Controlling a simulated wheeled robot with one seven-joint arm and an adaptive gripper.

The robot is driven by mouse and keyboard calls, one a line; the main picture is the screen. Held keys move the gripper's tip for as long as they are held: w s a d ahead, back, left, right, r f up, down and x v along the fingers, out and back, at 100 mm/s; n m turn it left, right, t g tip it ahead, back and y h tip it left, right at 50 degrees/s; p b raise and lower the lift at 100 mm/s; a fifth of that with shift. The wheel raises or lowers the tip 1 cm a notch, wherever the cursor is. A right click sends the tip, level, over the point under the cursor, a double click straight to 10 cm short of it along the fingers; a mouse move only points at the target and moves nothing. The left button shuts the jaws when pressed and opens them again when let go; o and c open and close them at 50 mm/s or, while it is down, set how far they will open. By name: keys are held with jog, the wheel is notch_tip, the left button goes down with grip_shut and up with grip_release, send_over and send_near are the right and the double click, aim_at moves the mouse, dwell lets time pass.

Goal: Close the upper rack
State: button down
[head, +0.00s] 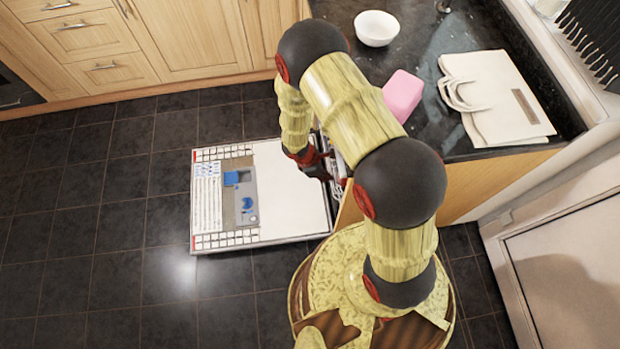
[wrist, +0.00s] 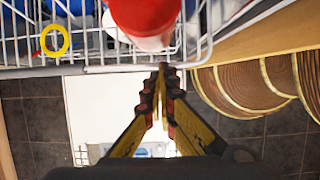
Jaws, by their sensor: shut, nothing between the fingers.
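The upper rack (wrist: 108,68) is a white wire basket across the top of the wrist view. It holds a red cup (wrist: 145,14), a yellow ring-shaped item (wrist: 55,41) and blue items. In the head view the rack is mostly hidden by my arm. The dishwasher door (head: 285,190) lies open and flat, low over the floor; part of it also shows in the wrist view (wrist: 90,110). My gripper (head: 318,166) is shut and empty. Its fingertips (wrist: 161,70) are at the rack's front wire; I cannot tell whether they touch it.
A dark granite counter (head: 440,125) holds a white bowl (head: 376,28), a pink block (head: 403,95) and a cream bag (head: 495,95). Wooden cabinets (head: 190,35) line the back. The tiled floor (head: 100,220) left of the door is clear. A wooden panel edge (wrist: 260,50) is right of the rack.

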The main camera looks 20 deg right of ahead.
jog(key=shift+s+d, duration=0.15)
jog(key=shift+d, duration=0.55)
jog(key=shift+s+d, duration=0.15)
jog(key=shift+d, duration=0.55)
jog(key=shift+a, duration=0.1)
